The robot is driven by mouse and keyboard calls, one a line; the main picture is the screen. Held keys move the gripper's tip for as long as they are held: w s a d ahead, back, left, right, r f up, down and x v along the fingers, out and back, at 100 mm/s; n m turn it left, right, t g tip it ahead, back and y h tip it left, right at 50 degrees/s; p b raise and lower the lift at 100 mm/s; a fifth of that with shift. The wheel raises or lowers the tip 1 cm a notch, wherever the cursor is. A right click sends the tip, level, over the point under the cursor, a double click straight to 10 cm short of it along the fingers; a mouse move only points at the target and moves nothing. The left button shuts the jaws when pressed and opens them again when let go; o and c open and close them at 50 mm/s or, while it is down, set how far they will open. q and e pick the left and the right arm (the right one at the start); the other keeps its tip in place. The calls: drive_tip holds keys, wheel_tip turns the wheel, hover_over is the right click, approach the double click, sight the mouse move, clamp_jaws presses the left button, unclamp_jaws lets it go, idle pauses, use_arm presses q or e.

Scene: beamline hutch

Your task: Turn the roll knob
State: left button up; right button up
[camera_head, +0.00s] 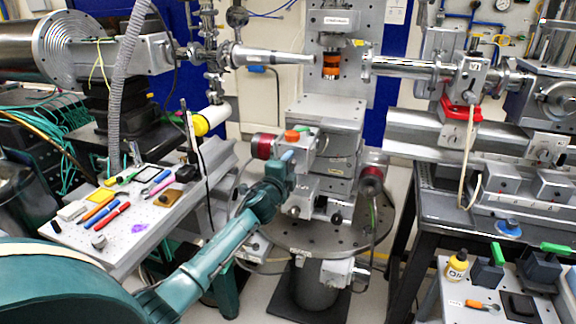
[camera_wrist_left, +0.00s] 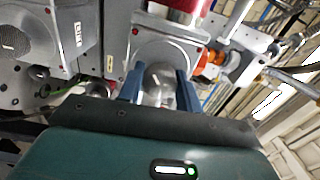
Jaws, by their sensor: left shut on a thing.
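My left arm, teal, reaches from the lower left in the head view to the grey stage stack. Its gripper (camera_head: 286,157) is at the stack's near left side, just below an orange knob. In the left wrist view, the two blue fingers (camera_wrist_left: 161,88) are shut around a rounded silver-grey knob (camera_wrist_left: 158,80) on the face of a grey block (camera_wrist_left: 160,48). I take this to be the roll knob; its label is not readable. The gripper hides the knob in the head view. My right gripper is not in view.
The stack stands on a round plate (camera_head: 340,237). A red-capped motor (camera_head: 265,146) and the orange knob (camera_head: 292,135) sit close to the gripper. Tools lie on a bench (camera_head: 75,235) at left. A yellow bottle (camera_head: 456,267) stands at lower right.

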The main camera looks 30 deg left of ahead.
use_arm(q)
drive_tip(key=o, duration=1)
drive_tip(key=shift+v, duration=6.6)
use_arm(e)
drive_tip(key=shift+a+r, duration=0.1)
use_arm(q)
drive_tip(key=shift+f, duration=0.1)
drive_tip(key=s+d+f+n+g+h+p, duration=0.1)
drive_tip(key=s+d+f+n+g+h, duration=0.1)
drive_tip(key=s+d+f+n, duration=0.2)
drive_tip(key=s+d+f+n+g+h+p, duration=0.1)
drive_tip(key=s+d+f+n+g+h, duration=0.1)
drive_tip(key=s+d+f, duration=0.6)
drive_tip(key=s+d+f+n+g+h+p, duration=0.1)
drive_tip(key=s+d+f+n, duration=0.4)
drive_tip(key=s+d, duration=0.6)
drive_tip(key=shift+f+n+g+h, duration=0.4)
drive_tip(key=shift+f+g+h, duration=0.5)
drive_tip(key=shift+h, duration=0.5)
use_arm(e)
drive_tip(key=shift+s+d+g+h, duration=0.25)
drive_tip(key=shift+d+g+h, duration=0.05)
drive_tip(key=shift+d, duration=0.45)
